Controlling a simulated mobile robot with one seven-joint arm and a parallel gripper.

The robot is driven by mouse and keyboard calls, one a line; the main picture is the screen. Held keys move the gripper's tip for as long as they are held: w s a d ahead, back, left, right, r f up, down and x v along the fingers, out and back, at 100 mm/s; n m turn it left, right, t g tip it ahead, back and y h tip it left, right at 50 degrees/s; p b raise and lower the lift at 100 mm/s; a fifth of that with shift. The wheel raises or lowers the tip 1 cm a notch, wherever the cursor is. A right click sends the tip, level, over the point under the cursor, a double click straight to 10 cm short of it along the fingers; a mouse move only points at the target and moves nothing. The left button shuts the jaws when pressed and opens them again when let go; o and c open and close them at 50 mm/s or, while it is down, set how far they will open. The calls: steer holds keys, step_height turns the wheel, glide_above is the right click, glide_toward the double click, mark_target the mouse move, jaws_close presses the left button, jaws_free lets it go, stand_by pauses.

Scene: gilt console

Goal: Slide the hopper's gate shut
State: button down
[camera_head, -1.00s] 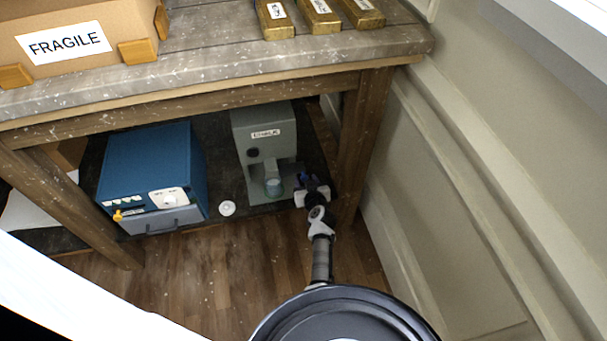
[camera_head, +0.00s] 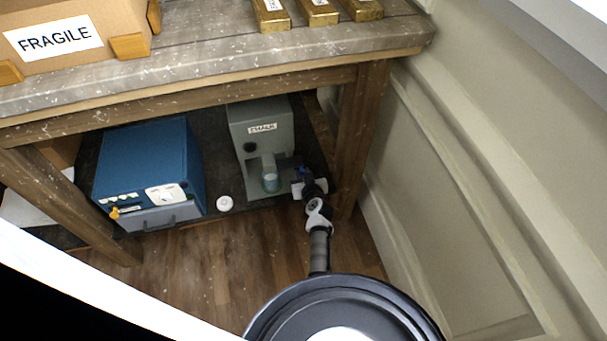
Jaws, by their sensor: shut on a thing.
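The hopper (camera_head: 251,128), a grey-green box labelled CHALK, stands on the lower shelf under the table. A small teal cup (camera_head: 270,183) sits under its spout. My gripper (camera_head: 299,182) is at the right side of the hopper's base, low beside the cup. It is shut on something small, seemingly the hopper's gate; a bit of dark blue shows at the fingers. The gate itself is mostly hidden by my gripper and too small to tell how far it stands open.
A blue box (camera_head: 150,165) with a dial and grey drawer front stands left of the hopper. A white round lid (camera_head: 225,203) lies between them. The table leg (camera_head: 357,140) is close at my gripper's right. Gold bars (camera_head: 318,12) and a FRAGILE carton (camera_head: 75,35) are on top.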

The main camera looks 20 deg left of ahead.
steer(key=s+a, duration=0.1)
steer(key=a+p, duration=0.1)
steer(key=s+a, duration=0.1)
steer(key=a, duration=0.1)
steer(key=shift+s+a+p, duration=0.1)
steer(key=shift+s+p, duration=0.25)
steer(key=shift+p, duration=0.05)
steer(key=c, duration=1.2)
jaws_free()
steer(key=shift+a, duration=0.1)
